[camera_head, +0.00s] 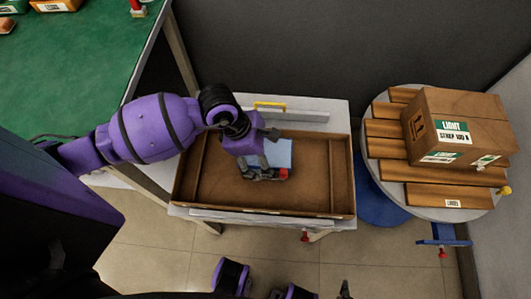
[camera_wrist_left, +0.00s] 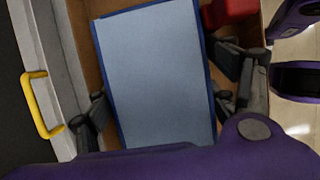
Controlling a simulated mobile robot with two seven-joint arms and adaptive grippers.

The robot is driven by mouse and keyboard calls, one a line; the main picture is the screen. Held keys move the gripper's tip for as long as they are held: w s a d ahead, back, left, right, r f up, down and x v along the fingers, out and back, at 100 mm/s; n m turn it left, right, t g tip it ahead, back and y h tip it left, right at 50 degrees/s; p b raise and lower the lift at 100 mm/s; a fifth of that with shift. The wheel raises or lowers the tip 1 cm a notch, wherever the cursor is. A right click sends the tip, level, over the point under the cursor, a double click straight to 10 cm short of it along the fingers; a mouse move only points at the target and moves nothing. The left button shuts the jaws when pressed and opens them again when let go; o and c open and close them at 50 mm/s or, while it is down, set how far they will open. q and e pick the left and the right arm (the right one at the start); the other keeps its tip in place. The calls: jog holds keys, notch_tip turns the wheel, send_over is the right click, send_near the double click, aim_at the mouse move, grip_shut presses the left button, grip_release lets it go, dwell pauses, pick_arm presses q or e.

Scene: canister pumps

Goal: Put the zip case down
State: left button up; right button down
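The zip case, a flat light grey-blue rectangle with darker blue edges, shows at my left gripper in the head view (camera_head: 280,153) and fills the middle of the left wrist view (camera_wrist_left: 155,75). My left gripper (camera_head: 258,172) points down over the brown tray (camera_head: 316,172). In the left wrist view, its dark fingers (camera_wrist_left: 158,88) lie along two opposite edges of the case and appear to grip it. The case is in or just above the tray; its exact height is unclear. My right gripper is not clearly seen.
A red object (camera_wrist_left: 230,12) is beside the case, within the tray. The tray rests on a pale table with a yellow handle (camera_head: 270,105). A round table at right holds a cardboard box (camera_head: 457,128) on wooden slats. The tray's left and right parts look clear.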

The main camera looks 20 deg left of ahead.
dwell(0.3)
pick_arm(q)
jog(key=shift+r, duration=0.25)
jog(key=p+v, duration=0.1)
jog(key=v, duration=1)
jog(key=shift+s+a+r, duration=0.1)
jog(key=shift+a+r, duration=0.15)
jog(key=shift+r, duration=0.1)
